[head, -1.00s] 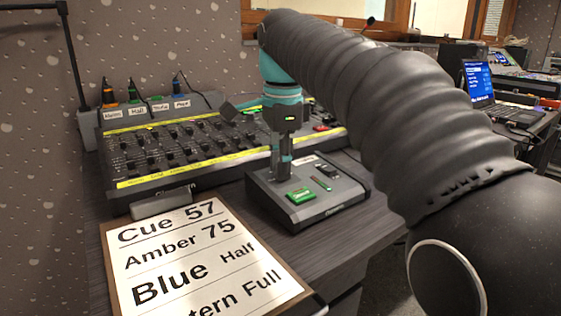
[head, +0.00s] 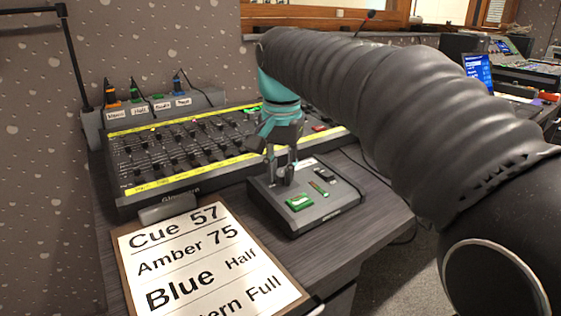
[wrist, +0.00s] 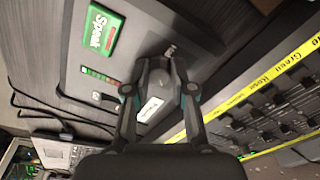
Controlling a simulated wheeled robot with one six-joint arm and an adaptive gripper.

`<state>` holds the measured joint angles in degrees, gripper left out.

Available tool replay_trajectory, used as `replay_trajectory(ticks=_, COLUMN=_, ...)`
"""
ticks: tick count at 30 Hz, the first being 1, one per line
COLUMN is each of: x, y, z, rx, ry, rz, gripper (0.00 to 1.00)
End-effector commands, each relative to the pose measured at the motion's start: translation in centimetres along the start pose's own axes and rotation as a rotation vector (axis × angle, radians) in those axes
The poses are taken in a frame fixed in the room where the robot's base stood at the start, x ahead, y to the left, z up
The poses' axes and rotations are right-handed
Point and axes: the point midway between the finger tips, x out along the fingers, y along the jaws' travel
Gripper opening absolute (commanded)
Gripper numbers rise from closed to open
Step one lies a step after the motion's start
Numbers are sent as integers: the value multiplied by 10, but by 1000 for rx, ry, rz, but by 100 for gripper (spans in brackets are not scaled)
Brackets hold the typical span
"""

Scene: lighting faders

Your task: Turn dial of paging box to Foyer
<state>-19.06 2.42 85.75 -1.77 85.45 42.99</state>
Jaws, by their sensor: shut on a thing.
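The paging box (head: 322,213) is a dark sloped box on the desk, with a green button on its top. In the wrist view the green button (wrist: 102,30) reads "Speak". My gripper (head: 283,180) points down at the back left of the box top. In the wrist view my gripper (wrist: 160,85) has its fingers closed around a dark piece on the box, which I take to be the dial. The fingers cover most of it, and its pointer and any "Foyer" mark cannot be made out. A pale label (wrist: 150,108) shows between the fingers.
A fader desk (head: 190,155) with yellow strips stands behind and left of the box. A clipboard (head: 205,260) with a cue sheet lies in front left. Several coloured plugs with labels (head: 140,110) stand at the back left. A laptop (head: 480,75) sits at the far right.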

Motion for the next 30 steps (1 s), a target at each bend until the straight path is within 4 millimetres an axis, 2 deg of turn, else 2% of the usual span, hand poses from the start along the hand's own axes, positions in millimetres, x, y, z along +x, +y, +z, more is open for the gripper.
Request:
replay_trajectory(ticks=18, x=-1, y=2, z=0, rx=-544, ry=30, rz=-18, gripper=0)
replay_trajectory(ticks=30, x=0, y=2, z=0, rx=-720, ry=39, rz=-24, gripper=0)
